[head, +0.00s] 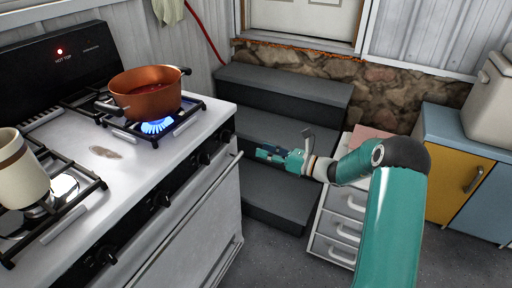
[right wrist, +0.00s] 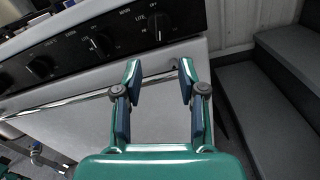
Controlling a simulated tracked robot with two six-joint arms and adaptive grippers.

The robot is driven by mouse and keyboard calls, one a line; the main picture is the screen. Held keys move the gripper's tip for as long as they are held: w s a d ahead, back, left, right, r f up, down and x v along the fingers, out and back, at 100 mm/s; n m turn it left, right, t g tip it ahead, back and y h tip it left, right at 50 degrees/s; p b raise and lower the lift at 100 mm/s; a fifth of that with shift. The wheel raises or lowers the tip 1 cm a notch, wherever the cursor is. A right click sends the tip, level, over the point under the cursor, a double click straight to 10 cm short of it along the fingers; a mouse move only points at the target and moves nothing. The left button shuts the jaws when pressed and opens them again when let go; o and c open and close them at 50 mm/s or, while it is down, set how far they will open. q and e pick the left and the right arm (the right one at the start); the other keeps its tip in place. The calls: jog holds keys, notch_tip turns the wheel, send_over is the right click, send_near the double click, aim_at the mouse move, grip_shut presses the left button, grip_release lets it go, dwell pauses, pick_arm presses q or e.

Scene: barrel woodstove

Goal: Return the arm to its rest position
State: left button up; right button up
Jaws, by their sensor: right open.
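My right arm, teal, comes in from the lower right in the head view. Its gripper (head: 283,150) is held in the air between the stove front and the small drawer unit, in front of the dark steps. In the right wrist view the gripper (right wrist: 158,78) is open, with its two fingers apart and nothing between them. The fingers point toward the stove front and its handle bar, below the knobs. My left gripper does not show in the head view.
On the white stove (head: 200,190), a copper pot (head: 147,95) with red contents sits over a lit blue flame (head: 157,126). A cream pot (head: 20,170) stands on the near burner. Dark steps (head: 280,190) and a white drawer unit (head: 335,225) lie close around the right gripper.

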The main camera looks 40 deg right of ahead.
jog(key=shift+a, duration=0.1)
jog(key=s+a+f+n+g+y+p, duration=0.3)
jog(key=a+f+n+g, duration=0.4)
jog(key=a+f, duration=0.6)
jog(key=s+a+f+n+g+h+p, duration=0.2)
jog(key=s+a+n+g+h+p, duration=0.1)
jog(key=s+a+n, duration=0.7)
jog(key=s+a+f+n+g+h+p, duration=0.3)
jog(key=s+a+n+g+p, duration=0.3)
jog(key=s+a+n, duration=0.5)
jog(key=n, duration=0.4)
jog(key=shift+s+n, duration=0.3)
jog(key=shift+s, duration=0.05)
